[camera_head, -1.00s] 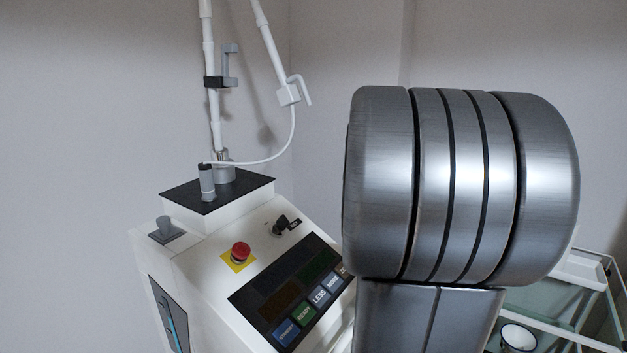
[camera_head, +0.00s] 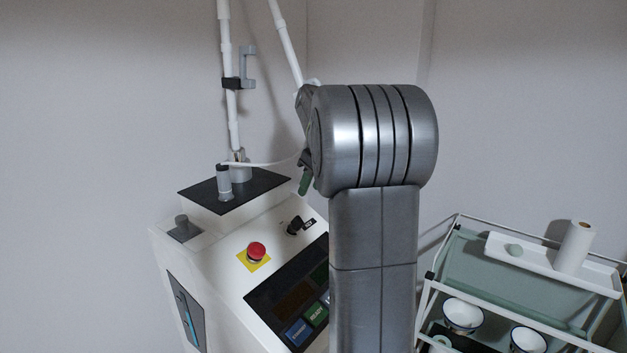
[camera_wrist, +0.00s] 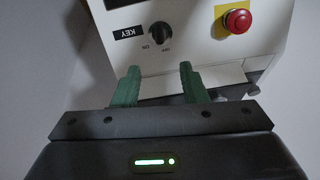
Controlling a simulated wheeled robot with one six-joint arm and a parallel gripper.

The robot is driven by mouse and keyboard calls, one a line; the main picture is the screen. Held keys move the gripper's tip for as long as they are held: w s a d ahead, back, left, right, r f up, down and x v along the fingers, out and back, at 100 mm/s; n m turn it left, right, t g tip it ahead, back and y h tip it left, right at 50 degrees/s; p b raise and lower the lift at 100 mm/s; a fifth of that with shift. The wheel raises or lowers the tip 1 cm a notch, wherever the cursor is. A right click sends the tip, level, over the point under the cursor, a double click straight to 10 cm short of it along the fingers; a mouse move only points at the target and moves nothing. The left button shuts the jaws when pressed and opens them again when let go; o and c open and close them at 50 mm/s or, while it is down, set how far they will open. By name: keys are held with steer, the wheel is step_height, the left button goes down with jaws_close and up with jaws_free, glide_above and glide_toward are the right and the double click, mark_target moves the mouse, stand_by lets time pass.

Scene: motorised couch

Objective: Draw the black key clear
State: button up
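The black key (camera_head: 295,225) sits in its switch on the sloped white panel of the machine, next to a black KEY label (camera_head: 309,223). In the wrist view the key (camera_wrist: 160,34) shows above and between my fingertips, with OFF and ON marked below it. My gripper (camera_wrist: 156,72) has two green fingers, spread apart with nothing between them. They are apart from the key, on the near side of it.
A red emergency button (camera_head: 257,251) on a yellow plate is beside the key. A dark display with coloured buttons (camera_head: 298,331) lies below. A white jointed pole (camera_head: 229,90) rises behind. A trolley (camera_head: 520,275) with bowls and a roll stands at right.

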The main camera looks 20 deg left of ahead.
mark_target(299, 216)
steer(key=p+x, duration=0.2)
steer(key=x, duration=1.1)
steer(key=shift+d, duration=0.15)
jaws_close()
